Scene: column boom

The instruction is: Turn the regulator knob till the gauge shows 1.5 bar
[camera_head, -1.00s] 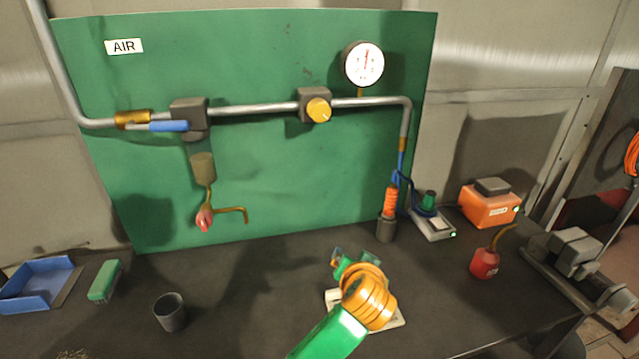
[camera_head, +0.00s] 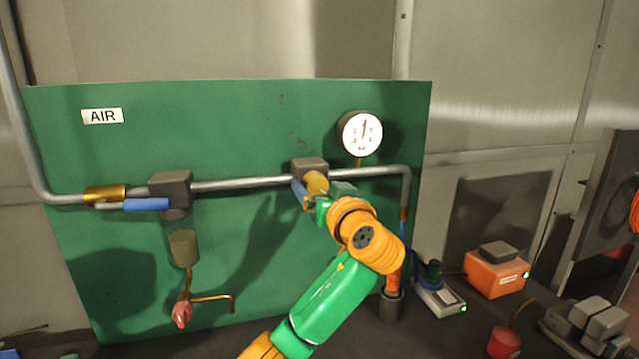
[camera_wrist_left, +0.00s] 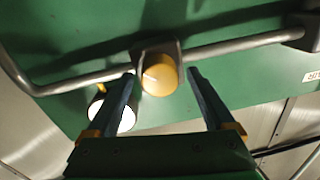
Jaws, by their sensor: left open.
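The yellow regulator knob (camera_head: 316,184) sits on a dark grey block (camera_head: 309,166) in the pipe on the green panel. The round white gauge (camera_head: 360,133) with a red needle pointing nearly straight up is to its upper right; its figures are too small to read. My left gripper (camera_head: 311,197) is at the knob in the head view, partly covering it. In the left wrist view the knob (camera_wrist_left: 159,76) lies between and beyond the two open fingers (camera_wrist_left: 163,75), with a gap on both sides. The gauge (camera_wrist_left: 110,112) is partly hidden behind one finger there. My right gripper is not in view.
A blue-handled valve (camera_head: 147,204) is on the pipe at left, with a filter bowl (camera_head: 184,248) below it. An orange box (camera_head: 497,273), a small grey device (camera_head: 440,300) and a red oil can (camera_head: 503,342) stand on the bench at right.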

